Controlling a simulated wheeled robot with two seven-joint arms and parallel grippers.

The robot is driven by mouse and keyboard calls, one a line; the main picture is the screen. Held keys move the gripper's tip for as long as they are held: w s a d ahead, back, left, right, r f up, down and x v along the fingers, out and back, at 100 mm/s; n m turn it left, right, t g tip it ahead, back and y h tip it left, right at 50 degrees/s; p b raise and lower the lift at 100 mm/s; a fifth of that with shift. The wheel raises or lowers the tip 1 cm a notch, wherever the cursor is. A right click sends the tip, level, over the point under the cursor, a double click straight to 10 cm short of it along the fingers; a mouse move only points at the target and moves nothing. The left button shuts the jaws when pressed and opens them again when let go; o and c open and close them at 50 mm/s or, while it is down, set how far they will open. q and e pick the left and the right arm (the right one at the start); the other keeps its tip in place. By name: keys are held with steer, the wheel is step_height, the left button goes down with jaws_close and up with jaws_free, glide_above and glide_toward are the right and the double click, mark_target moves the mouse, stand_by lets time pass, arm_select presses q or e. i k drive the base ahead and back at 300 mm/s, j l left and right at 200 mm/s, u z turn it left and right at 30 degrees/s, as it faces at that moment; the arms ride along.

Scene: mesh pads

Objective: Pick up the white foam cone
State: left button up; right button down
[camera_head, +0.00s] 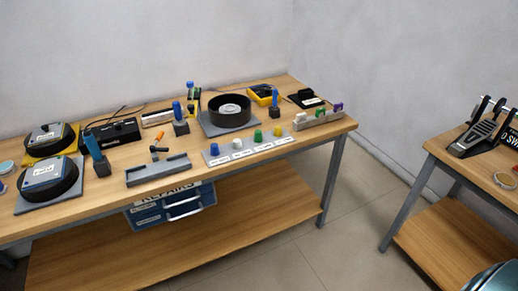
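The white foam cone (237,144) is small and stands on a grey strip (222,162) near the front edge of the wooden workbench. A blue cone (214,149) is to its left, and a green cone (258,136) and a yellow cone (277,131) are to its right on the same strip. White labels lie in front of the cones. Neither of my grippers shows in the head view.
A grey tray (158,172) lies left of the strip. A black round bowl (230,108) stands behind it. A grey rack (318,120) with small coloured pieces is to the right. A second table (470,179) stands at the right across a floor gap.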

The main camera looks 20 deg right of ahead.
mark_target(237, 144)
steer(key=i+l, duration=0.15)
steer(key=l, duration=0.2)
steer(key=i+l, duration=0.2)
steer(key=l, duration=0.15)
steer(key=i+l, duration=0.15)
steer(key=l, duration=0.15)
steer(key=i+l+u, duration=0.1)
steer(key=l, duration=0.25)
steer(key=i+l, duration=0.4)
steer(key=l, duration=0.3)
steer(key=i+l, duration=0.15)
steer(key=l, duration=0.2)
